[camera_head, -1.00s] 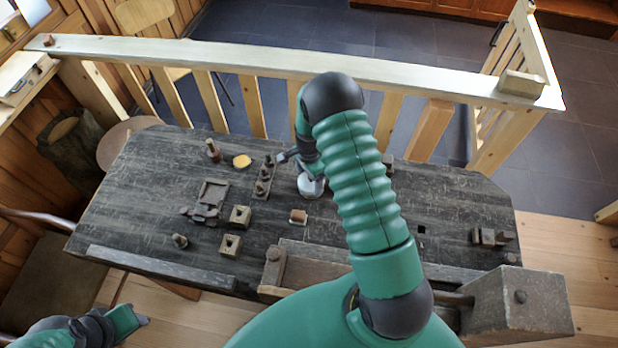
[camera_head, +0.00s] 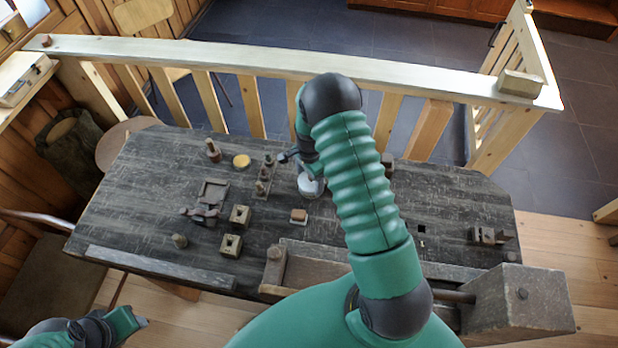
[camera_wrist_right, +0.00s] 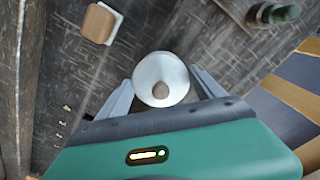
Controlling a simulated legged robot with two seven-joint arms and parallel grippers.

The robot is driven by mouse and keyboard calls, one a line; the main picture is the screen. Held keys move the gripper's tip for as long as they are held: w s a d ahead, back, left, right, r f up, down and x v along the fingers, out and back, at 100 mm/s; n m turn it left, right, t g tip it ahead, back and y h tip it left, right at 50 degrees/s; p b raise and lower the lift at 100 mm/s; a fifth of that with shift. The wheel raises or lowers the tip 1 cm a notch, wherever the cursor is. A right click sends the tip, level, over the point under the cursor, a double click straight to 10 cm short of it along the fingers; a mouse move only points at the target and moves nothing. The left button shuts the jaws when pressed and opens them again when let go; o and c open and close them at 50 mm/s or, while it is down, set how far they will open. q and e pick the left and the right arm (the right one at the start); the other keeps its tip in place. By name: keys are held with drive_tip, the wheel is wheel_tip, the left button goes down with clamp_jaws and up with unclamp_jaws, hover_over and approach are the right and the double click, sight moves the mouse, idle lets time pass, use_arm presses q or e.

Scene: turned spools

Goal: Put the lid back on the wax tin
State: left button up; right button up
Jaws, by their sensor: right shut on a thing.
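The wax tin (camera_head: 242,161) is a small round tin with a yellow top surface, standing on the dark bench left of my right gripper. I cannot tell whether the lid touches the bench. My left gripper (camera_head: 140,321) is at the lower left, away from the bench; its jaws are unclear.
A rack of dark pegs (camera_head: 264,180) stands between the tin and the lid. A small brown-and-white block (camera_head: 299,216) lies in front of the lid. Square blocks (camera_head: 240,215), a spool (camera_head: 213,150) and a metal device (camera_head: 207,205) stand leftward. A railing (camera_head: 240,60) runs behind.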

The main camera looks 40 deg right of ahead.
drive_tip(key=shift+d+f, duration=0.15)
idle(0.5)
drive_tip(key=o, duration=1.3)
drive_tip(key=shift+o, duration=0.2)
drive_tip(key=shift+r+p, duration=2.6)
drive_tip(key=shift+r, duration=1)
